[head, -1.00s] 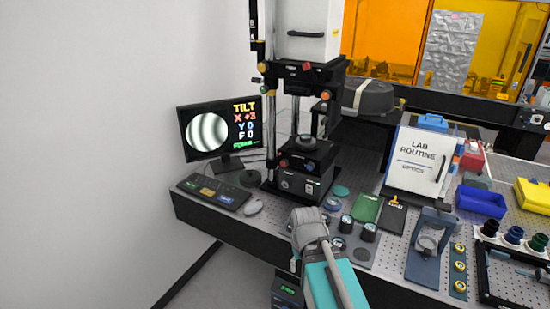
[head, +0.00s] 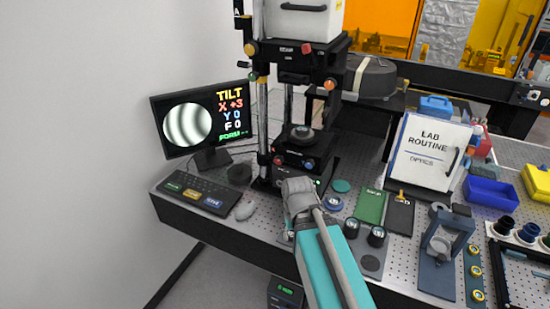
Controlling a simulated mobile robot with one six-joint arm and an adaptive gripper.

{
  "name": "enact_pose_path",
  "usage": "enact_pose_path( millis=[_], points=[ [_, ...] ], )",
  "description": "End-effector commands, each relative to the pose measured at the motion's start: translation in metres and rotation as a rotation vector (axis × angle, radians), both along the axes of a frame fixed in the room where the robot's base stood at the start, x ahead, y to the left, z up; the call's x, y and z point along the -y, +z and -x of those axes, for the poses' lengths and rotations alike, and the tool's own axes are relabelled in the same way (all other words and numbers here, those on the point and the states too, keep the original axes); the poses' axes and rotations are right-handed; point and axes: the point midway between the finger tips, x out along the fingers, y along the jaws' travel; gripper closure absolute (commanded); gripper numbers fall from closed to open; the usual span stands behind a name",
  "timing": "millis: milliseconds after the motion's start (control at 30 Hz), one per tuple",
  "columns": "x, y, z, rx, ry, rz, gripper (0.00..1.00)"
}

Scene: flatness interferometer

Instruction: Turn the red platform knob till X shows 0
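The monitor (head: 202,120) at the left reads TILT, X +3, Y 0, F 0, beside a round image with curved light and dark fringes. The black interferometer (head: 296,90) stands right of it. Its low platform (head: 303,150) carries a small red knob (head: 278,160) on the front left and a blue knob (head: 308,164) on the front right. A round dark part (head: 302,134) sits on top. My gripper (head: 297,182) is just in front of and below the platform, apart from the red knob as far as I can see. My arm hides its fingers.
Small round parts, a green card (head: 371,206) and a LAB ROUTINE board (head: 430,152) stand or lie to the right. Blue (head: 490,191) and yellow bins are farther right.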

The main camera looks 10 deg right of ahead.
Motion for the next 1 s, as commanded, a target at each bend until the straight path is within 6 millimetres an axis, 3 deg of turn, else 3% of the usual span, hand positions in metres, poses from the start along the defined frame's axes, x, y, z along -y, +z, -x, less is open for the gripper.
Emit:
enact_pose_path(
  millis=[300,433,467,767,1000],
  points=[
    [0.000,0.000,0.000,0.000,0.000,0.000,0.41],
    [0.000,-0.001,-0.001,0.003,-0.002,0.006,0.17],
    [0.001,-0.002,-0.001,0.005,-0.003,0.011,0.15],
    [0.019,-0.015,-0.022,0.080,-0.046,0.178,0.15],
    [0.030,-0.021,-0.060,0.256,-0.089,0.436,0.15]
  ],
)
